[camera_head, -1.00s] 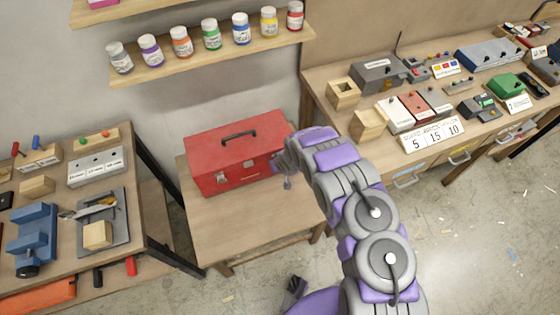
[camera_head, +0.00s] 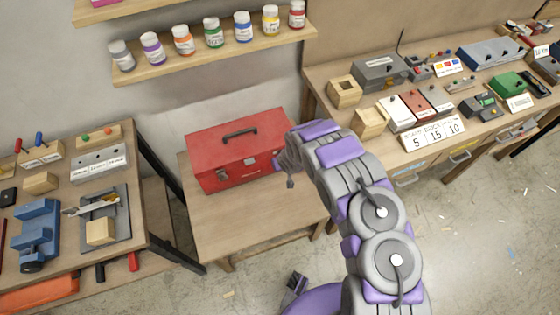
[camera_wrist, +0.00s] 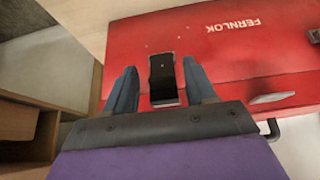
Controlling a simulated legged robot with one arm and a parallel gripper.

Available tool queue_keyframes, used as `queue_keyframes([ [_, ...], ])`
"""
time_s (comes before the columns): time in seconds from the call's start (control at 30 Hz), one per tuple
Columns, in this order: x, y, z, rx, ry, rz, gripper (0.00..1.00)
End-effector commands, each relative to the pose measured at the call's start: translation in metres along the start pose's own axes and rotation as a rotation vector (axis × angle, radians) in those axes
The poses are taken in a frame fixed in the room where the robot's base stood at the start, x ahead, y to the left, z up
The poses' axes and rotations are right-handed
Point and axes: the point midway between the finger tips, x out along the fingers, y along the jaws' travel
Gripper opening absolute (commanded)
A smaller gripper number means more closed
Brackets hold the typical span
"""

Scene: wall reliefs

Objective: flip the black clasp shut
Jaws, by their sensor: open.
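The red toolbox (camera_head: 240,150) stands on a small wooden table. Its red face (camera_wrist: 230,50), lettered FERNLOK, fills much of the wrist view. The black clasp (camera_wrist: 162,76) is on this face, with a silver part at its lower end. I cannot tell its exact angle. My gripper (camera_wrist: 160,68) is open, with one dark finger on each side of the clasp and a gap visible beside each. No contact shows. In the head view my wrist (camera_head: 288,160) is at the toolbox's right front corner and hides the clasp.
A silver latch (camera_head: 222,174) is on the toolbox front and a dark handle (camera_head: 240,134) on its lid. The small table (camera_head: 245,215) is bare in front. Cluttered benches flank it, and a shelf of jars (camera_head: 210,55) hangs above.

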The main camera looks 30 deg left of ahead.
Motion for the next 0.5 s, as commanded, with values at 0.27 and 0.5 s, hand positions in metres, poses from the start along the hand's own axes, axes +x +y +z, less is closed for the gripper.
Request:
queue_keyframes([
  [0.27,-0.058,0.001,-0.003,-0.002,0.0,0.002,0.55],
  [0.5,-0.099,0.002,-0.001,0.0,-0.002,0.003,0.55],
])
